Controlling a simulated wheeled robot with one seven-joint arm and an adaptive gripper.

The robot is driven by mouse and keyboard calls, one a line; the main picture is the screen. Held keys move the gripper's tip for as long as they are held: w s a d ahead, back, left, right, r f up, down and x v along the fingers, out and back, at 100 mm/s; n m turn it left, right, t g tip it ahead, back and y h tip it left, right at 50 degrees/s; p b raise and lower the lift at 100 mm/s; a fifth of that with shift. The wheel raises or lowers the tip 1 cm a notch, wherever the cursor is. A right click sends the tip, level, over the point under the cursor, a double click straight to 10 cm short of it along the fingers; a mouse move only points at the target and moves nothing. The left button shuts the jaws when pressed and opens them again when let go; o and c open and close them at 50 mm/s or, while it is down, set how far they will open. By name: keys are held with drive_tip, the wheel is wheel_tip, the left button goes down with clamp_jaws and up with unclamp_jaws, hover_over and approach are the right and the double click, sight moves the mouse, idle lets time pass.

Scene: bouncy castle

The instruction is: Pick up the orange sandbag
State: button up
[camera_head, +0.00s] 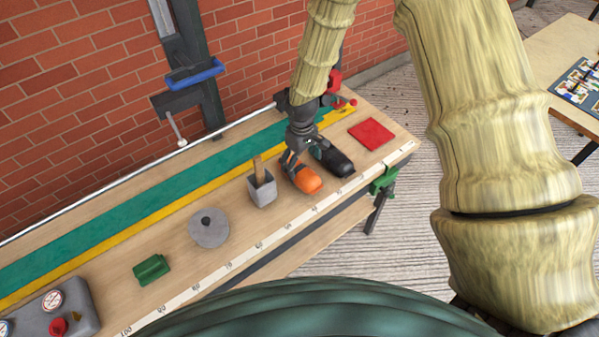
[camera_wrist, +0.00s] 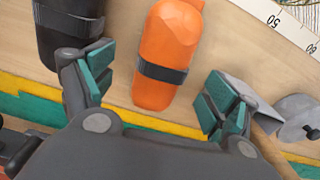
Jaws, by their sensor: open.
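The orange sandbag (camera_head: 307,179) lies on the wooden bench, a rounded bag with a dark band around its middle. My gripper (camera_head: 291,160) is directly above its rear end in the head view and hides part of it. In the wrist view the orange sandbag (camera_wrist: 168,52) lies between and beyond the two open fingers of my gripper (camera_wrist: 158,100), with bare bench visible on both sides of it. The green-padded fingers do not appear to touch it, and the gripper is empty.
A black sandbag (camera_head: 333,160) lies close beside the orange one; it also shows by the left finger (camera_wrist: 65,35). A grey disc (camera_head: 209,228), green block (camera_head: 151,269) and red square (camera_head: 371,134) lie on the bench.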

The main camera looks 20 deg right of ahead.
sight(299, 167)
drive_tip(key=shift+s+a, duration=0.1)
drive_tip(key=shift+s, duration=0.1)
drive_tip(key=f+p, duration=0.2)
drive_tip(key=shift+w+a+f, duration=0.2)
drive_tip(key=shift+w+f, duration=0.15)
drive_tip(key=shift+w, duration=0.05)
drive_tip(key=shift+s+f+p, duration=0.15)
drive_tip(key=shift+f+p, duration=0.15)
drive_tip(key=shift+f, duration=0.85)
drive_tip(key=c, duration=1.6)
drive_tip(key=shift+c, duration=1.3)
drive_tip(key=shift+r, duration=0.2)
